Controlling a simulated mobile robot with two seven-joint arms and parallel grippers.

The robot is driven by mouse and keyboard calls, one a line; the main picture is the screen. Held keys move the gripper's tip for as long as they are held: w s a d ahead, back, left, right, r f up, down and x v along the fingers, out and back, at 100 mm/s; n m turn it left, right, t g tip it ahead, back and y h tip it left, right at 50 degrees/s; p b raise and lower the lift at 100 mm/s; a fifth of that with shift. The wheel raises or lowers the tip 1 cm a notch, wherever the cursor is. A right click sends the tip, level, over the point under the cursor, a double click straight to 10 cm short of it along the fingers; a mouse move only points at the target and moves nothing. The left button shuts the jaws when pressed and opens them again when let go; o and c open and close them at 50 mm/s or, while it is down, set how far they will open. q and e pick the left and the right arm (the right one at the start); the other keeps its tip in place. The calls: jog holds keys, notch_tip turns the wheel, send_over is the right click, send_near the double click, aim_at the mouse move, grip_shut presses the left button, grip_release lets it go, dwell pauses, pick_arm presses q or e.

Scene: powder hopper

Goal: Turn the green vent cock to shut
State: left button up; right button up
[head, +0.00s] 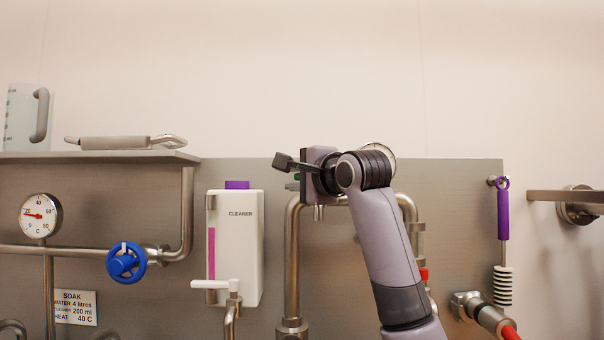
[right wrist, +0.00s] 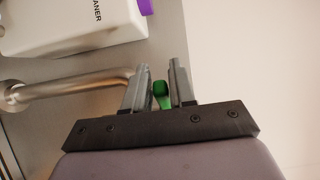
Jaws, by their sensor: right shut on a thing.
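My right gripper (head: 291,182) points left in the head view and is shut on this handle. The fingers (right wrist: 160,80) also show from behind in the right wrist view. The cock's body and the angle of its handle to the pipe cannot be made out. My left gripper is not in view.
The steel pipe (head: 291,255) rises close to my gripper. A blue valve wheel (head: 126,263) and dial gauge (head: 40,215) are farther left. A purple-handled brush (head: 503,215) hangs right.

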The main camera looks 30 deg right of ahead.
jog(key=shift+w+r+p, duration=0.2)
jog(key=shift+w+p, duration=0.05)
jog(key=shift+p, duration=0.15)
jog(key=shift+w+a+p, duration=0.1)
jog(key=shift+w+p, duration=0.2)
jog(key=shift+w, duration=0.15)
jog(key=shift+f, duration=0.1)
jog(key=shift+w, duration=0.15)
jog(key=shift+w, duration=0.65)
